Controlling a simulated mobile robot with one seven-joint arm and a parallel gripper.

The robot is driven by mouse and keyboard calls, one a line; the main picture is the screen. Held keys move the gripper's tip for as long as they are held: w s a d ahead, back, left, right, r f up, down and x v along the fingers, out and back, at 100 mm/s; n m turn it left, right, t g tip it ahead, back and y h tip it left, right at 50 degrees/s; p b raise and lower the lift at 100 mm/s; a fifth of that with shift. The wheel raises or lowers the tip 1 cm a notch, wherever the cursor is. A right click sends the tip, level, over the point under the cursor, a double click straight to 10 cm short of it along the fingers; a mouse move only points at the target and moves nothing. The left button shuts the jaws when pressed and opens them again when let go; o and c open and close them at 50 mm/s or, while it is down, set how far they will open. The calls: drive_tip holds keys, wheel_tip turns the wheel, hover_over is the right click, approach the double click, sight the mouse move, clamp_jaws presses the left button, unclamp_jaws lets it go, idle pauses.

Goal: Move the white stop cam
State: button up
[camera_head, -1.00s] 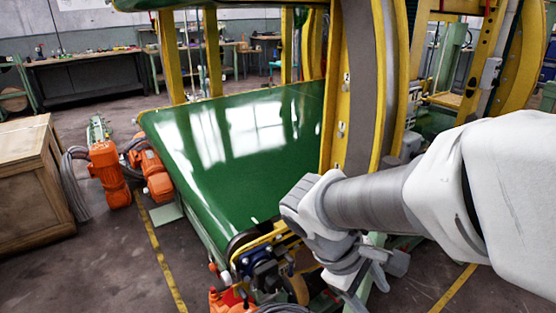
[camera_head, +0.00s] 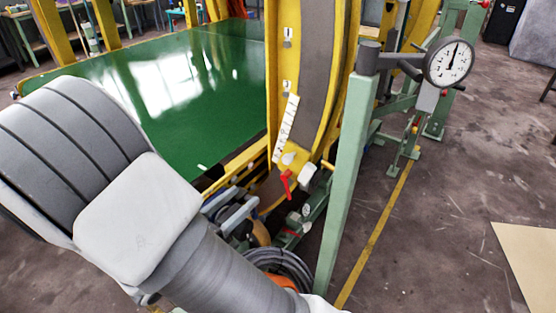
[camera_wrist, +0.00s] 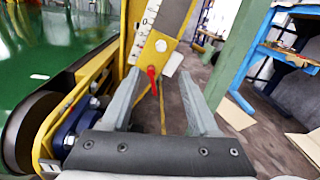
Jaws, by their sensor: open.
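Two small white parts sit at the lower end of the yellow ring frame (camera_head: 272,75). One is a rounded white piece (camera_head: 289,158), also in the wrist view (camera_wrist: 161,45). The other is a paler block (camera_head: 308,174) to its right, also in the wrist view (camera_wrist: 173,64). I cannot tell for certain which is the stop cam. A red lever (camera_head: 287,183) hangs just below them. In the wrist view my gripper (camera_wrist: 160,74) is open and empty. The red lever and white parts appear beyond and between its fingers, apart from them. In the head view my arm mostly hides the gripper.
A green conveyor belt (camera_head: 190,85) lies left of the ring. A green post (camera_head: 345,185) with a dial gauge (camera_head: 449,62) stands close on the right. A white scale strip (camera_head: 286,128) runs above the white parts. Coiled hose (camera_head: 282,265) lies below. Floor at right is mostly open.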

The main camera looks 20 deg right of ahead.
sight(286, 161)
drive_tip(key=b+x, duration=0.3)
drive_tip(key=x, duration=1.4)
drive_tip(key=shift+s+d+b, duration=0.15)
drive_tip(key=shift+d+b, duration=0.05)
drive_tip(key=shift+b, duration=0.2)
clamp_jaws()
idle(0.4)
